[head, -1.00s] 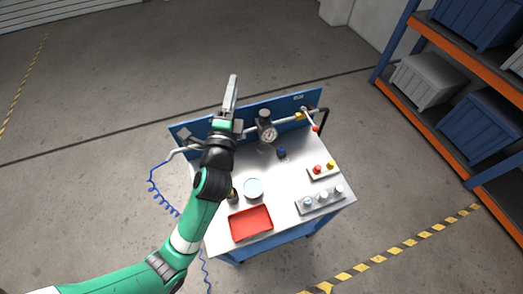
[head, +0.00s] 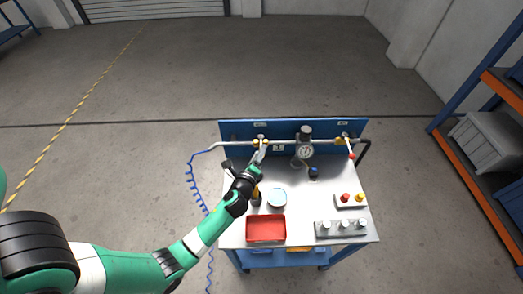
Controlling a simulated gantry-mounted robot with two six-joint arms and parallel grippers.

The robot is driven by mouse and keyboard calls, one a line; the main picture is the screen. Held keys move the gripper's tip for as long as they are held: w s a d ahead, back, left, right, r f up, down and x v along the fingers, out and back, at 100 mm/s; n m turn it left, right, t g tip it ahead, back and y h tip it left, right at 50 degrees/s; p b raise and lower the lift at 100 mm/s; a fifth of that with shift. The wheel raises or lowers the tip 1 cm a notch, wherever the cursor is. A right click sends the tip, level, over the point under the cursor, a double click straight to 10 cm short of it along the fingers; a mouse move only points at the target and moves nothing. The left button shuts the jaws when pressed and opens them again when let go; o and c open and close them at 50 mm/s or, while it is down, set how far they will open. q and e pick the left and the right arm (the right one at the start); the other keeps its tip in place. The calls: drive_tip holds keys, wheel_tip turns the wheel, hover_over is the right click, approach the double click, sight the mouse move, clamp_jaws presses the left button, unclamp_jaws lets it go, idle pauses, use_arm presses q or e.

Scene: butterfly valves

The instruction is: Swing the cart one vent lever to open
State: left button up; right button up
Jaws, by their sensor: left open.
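The cart (head: 300,225) has a steel top and a blue back panel (head: 290,125). A grey pipe (head: 235,144) runs along the panel. A yellow valve fitting (head: 341,141) sits at the pipe's right end; its lever (head: 350,156) has a red tip and hangs forward, down from the pipe. Another valve fitting (head: 261,138) sits on the left half of the pipe; its lever is hidden or merges with my gripper. My left gripper (head: 261,150) is open, with its fingers close in front of this left valve. I cannot tell whether it touches. My right gripper is not in view.
A round gauge (head: 305,152) with a dark cap stands between the valves. The cart top holds a red tray (head: 266,228), a pale round dish (head: 277,197), a red and yellow button box (head: 350,200) and a block with several grey knobs (head: 341,228). Shelving stands at right.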

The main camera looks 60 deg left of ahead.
use_arm(q)
drive_tip(key=shift+x, duration=1.35)
clamp_jaws()
idle(0.3)
